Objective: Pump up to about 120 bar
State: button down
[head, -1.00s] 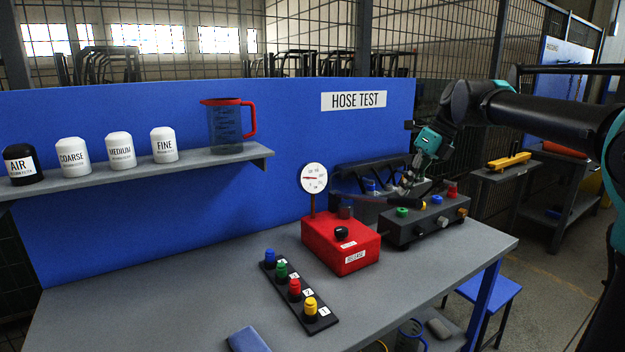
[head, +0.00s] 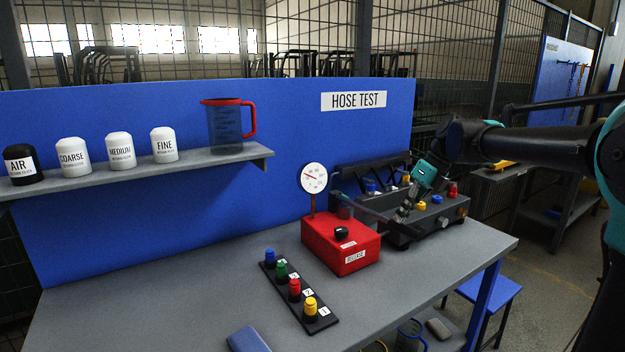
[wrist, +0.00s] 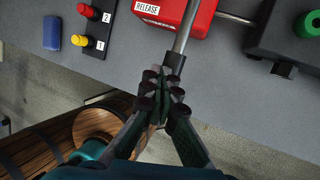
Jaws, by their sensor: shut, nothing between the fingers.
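The red pump box (head: 342,245) stands on the bench with a black knob on top and a RELEASE label. Its round white gauge (head: 313,178) stands on a post behind it. The red needle points to the upper left; the numbers are too small to read. The pump lever (head: 362,207) slopes down to the right from the box. In the wrist view its grey rod (wrist: 185,30) ends in a black grip at my fingertips. My gripper (head: 401,216) is shut and empty, pointing down at the lever's end; it also shows in the wrist view (wrist: 163,82). Exact contact is hidden.
A dark block with coloured caps (head: 440,215) stands behind and right of my gripper. A black strip with several numbered coloured plugs (head: 327,324) lies in front of the pump. A blue object (head: 247,340) lies at the front edge. The left bench top is clear.

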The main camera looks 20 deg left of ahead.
aim_at(401, 228)
notch_tip(401, 228, down, 4)
jog(key=shift+f, duration=0.25)
notch_tip(401, 228, up, 12)
jog(key=shift+r, duration=0.15)
dwell(0.4)
jog(key=shift+f, duration=6.1)
notch_tip(401, 228, up, 12)
